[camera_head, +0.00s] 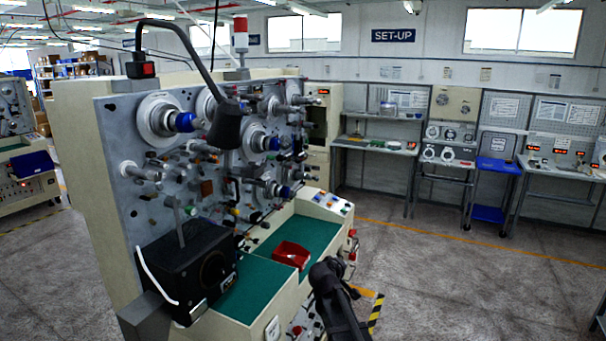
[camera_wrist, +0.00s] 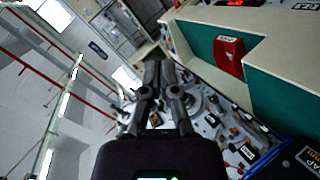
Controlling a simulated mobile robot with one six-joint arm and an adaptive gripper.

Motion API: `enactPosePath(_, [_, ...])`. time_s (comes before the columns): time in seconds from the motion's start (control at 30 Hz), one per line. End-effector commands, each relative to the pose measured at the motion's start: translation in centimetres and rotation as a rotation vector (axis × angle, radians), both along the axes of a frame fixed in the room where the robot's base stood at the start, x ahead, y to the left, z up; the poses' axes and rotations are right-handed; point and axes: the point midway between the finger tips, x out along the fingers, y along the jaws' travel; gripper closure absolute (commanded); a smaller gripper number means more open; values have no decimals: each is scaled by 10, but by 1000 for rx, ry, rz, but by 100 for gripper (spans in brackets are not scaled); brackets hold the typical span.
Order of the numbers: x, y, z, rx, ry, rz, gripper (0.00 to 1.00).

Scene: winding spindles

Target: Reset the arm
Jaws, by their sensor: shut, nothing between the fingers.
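My gripper (camera_wrist: 158,68) shows in the wrist view with its two dark fingers together and nothing between them. In the head view a black part of my arm (camera_head: 335,300) rises from the bottom edge, in front of the winding machine (camera_head: 115,200).
The machine's grey panel carries several spindles with blue knobs (camera_head: 184,121). A black box (camera_head: 180,270) sits at its lower left, and a black lamp (camera_head: 226,125) hangs in front. Workbenches (camera_head: 375,143) line the back wall. Grey floor (camera_head: 470,285) is clear at the right.

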Motion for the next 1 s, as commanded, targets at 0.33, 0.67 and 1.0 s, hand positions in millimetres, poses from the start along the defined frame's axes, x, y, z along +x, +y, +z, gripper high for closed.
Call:
enactPosePath(0.33, [-139,-61,-125,380,359,-333,100])
enactPosePath(0.67, [-257,-54,-191,691,713,-496,100])
enactPosePath(1.0, [-285,-46,-198,772,814,-518,100])
